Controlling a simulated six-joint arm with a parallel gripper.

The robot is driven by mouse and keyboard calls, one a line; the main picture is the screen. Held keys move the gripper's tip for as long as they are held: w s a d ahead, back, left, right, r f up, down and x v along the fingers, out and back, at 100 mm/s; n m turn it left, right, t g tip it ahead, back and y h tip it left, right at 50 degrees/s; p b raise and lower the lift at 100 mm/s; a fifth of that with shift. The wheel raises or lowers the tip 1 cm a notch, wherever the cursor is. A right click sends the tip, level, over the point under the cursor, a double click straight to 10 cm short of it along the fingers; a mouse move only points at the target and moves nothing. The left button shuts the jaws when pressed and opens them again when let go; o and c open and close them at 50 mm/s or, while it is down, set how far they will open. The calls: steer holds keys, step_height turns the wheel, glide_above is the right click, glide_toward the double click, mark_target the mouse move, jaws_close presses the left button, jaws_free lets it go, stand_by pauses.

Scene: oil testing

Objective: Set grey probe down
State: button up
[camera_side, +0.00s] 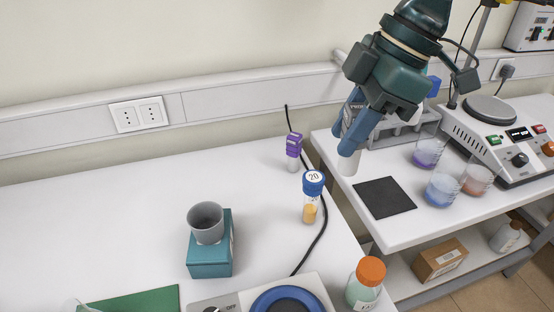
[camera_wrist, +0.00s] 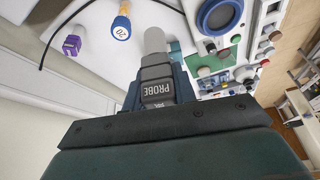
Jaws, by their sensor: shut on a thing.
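The grey probe hangs tip down in my gripper (camera_side: 350,128); its pale end (camera_side: 348,162) shows below the blue fingers in the side view. In the wrist view, the probe (camera_wrist: 157,92) carries the label "PROBE" and sits between the fingers of my gripper (camera_wrist: 158,92), its pale cylindrical end pointing away. My gripper is shut on it, up in the air near the left edge of the right bench. A grey open cup (camera_side: 206,222) sits on a teal box (camera_side: 212,258) on the left bench, well apart from the probe.
A blue-capped vial (camera_side: 312,198) and a purple-capped vial (camera_side: 294,150) stand on the left bench, near a black cable. A black mat (camera_side: 385,197), beakers (camera_side: 441,190) and a hotplate unit (camera_side: 500,130) are on the right bench. An orange-capped bottle (camera_side: 365,285) stands in front.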

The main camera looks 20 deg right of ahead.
steer(key=w+a+m+t, duration=0.1)
steer(key=w+a+m, duration=0.2)
steer(key=w+a, duration=0.2)
steer(key=w+a+m+t+h, duration=0.1)
steer(key=w+a+m, duration=0.2)
steer(key=w+a, duration=0.3)
steer(key=shift+w, duration=2.65)
steer(key=shift+f, duration=0.2)
step_height(320, 180, down, 16)
steer(key=shift+r, duration=0.25)
steer(key=shift+f, duration=2.1)
steer(key=shift+d+f, duration=0.1)
steer(key=shift+f, duration=0.05)
steer(key=o, duration=1)
steer(key=shift+o, duration=0.2)
